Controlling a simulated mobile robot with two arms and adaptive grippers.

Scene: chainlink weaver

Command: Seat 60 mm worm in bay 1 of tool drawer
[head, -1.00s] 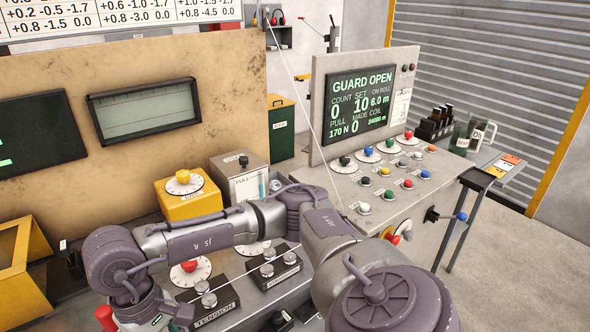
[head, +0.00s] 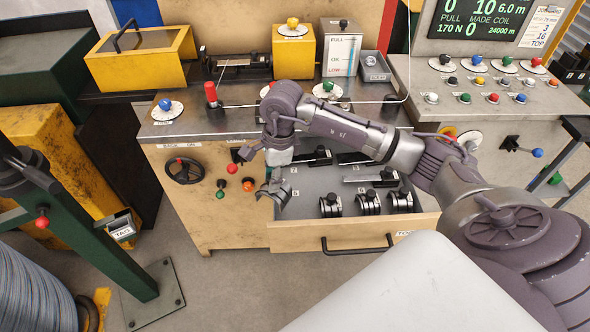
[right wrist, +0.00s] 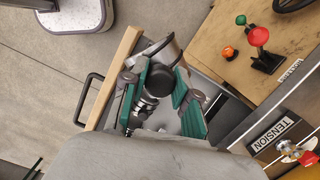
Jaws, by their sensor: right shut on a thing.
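The tool drawer (head: 300,230) is pulled open below the bench. My right gripper (head: 279,178) is over its left end, pointing down. It is shut on a silver, curved piece, taken as the worm (head: 272,194), partly hidden by the jaws. In the right wrist view, a black round knob (right wrist: 162,78) of the held piece shows between the green-padded fingers of the right gripper (right wrist: 163,95). Several similar silver pieces with black knobs (head: 368,203) sit in the drawer's front row, and darker tools (head: 318,156) lie behind. I cannot read which bay is 1. My left gripper is not in view.
The drawer's black handle (head: 357,246) sticks out at the front. The bench top (head: 215,121) with a red-topped post (head: 211,93) is behind. A black handwheel (head: 184,171) and small knobs are left of the drawer. A green post (head: 85,225) stands at left. Floor in front is clear.

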